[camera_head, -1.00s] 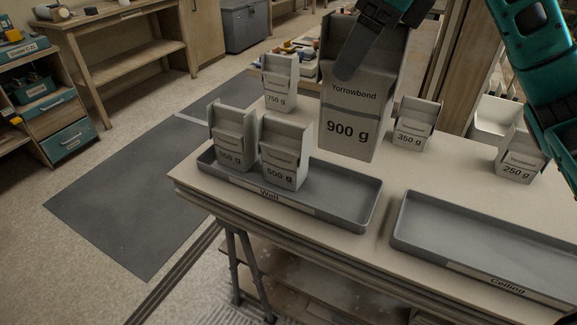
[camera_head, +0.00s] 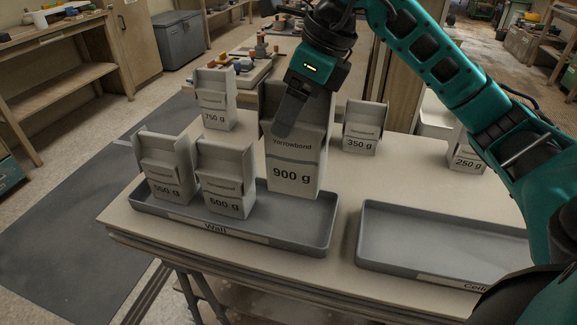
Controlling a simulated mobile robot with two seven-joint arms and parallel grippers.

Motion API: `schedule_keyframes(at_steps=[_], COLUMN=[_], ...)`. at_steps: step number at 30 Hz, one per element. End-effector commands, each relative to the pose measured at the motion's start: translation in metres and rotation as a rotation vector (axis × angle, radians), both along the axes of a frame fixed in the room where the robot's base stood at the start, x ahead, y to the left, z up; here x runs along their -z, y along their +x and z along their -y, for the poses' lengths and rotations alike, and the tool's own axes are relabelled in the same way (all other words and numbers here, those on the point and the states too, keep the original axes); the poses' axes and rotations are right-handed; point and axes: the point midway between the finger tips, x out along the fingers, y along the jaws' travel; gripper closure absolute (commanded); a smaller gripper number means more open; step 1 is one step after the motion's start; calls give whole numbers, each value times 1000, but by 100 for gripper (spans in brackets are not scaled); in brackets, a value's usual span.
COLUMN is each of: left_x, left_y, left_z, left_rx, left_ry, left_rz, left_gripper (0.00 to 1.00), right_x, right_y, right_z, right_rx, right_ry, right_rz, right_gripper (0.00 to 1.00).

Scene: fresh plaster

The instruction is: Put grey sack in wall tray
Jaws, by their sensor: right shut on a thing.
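My right gripper (camera_head: 287,122) comes down from above and is shut on the large grey sack (camera_head: 295,178), labelled Yorrowbond 900 g. The sack is upright, and its lower end overlaps the back rim of the wall tray at the right part. I cannot tell if its base touches the tray floor. The grey wall tray (camera_head: 290,232) has a "Wall" label on its front. Two smaller sacks stand in its left part: a 550 g sack (camera_head: 168,178) and a 600 g sack (camera_head: 226,187). My left gripper is not in view.
Behind the tray stand a 750 g sack (camera_head: 214,108), a 350 g sack (camera_head: 361,137) and, farther right, a 250 g sack (camera_head: 467,156). An empty ceiling tray (camera_head: 430,240) lies at the right. My right arm spans the upper right.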

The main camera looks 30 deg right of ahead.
Motion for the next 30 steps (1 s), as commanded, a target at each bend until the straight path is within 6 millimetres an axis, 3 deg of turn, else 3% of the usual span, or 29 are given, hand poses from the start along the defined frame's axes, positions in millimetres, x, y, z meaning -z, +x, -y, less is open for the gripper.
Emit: schedule_keyframes(at_steps=[3,9,16,24,30], left_x=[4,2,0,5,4], left_y=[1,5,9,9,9], left_z=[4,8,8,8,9], left_rx=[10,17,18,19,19], left_ry=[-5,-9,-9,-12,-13], left_rz=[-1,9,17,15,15], left_gripper=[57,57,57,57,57], right_x=[29,56,68,99,98], right_y=[0,0,0,0,1], right_z=[0,0,0,0,0], right_rx=[0,0,0,-1,0], right_ry=[1,0,1,1,1], right_rz=[2,5,6,7,8], right_gripper=[100,100,100,100,100])
